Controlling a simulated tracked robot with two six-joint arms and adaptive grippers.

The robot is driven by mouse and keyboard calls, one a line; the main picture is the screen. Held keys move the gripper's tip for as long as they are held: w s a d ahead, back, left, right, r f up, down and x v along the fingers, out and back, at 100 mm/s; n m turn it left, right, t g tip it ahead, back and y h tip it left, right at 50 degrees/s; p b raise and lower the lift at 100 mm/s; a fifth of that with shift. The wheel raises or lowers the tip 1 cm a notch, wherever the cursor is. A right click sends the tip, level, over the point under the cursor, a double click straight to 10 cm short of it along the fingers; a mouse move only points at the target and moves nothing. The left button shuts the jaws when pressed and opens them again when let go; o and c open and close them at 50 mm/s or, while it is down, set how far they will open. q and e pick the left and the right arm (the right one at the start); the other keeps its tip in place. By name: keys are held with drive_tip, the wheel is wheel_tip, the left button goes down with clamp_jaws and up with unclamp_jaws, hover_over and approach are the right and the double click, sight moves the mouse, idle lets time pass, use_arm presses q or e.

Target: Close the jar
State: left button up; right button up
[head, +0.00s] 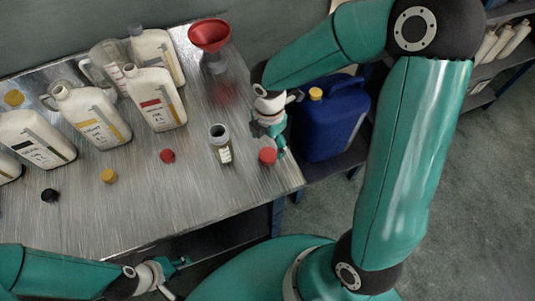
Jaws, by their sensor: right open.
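A small jar (221,146) with a label and a dark open mouth stands upright near the front right of the metal table. A red lid (267,156) lies to its right, near the table's right edge. My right gripper (275,143) is open, pointing down just above and behind this lid. I cannot tell whether a finger touches the lid. My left gripper (172,275) is low in front of the table's front edge, away from the jar, with its fingers spread and nothing between them.
Several white bottles (158,100) and a clear jug (106,62) stand on the left of the table (185,205). Red (167,156), yellow (109,176) and black (50,195) caps lie in front. A red funnel (209,36) stands behind. A blue canister (328,120) is right of the table.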

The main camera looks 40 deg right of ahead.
sight(268, 154)
drive_tip(key=shift+f, duration=0.1)
wheel_tip(268, 154, down, 5)
drive_tip(key=shift+s+a+f, duration=0.1)
drive_tip(key=shift+s+a, duration=0.05)
idle(0.3)
drive_tip(key=c, duration=0.8)
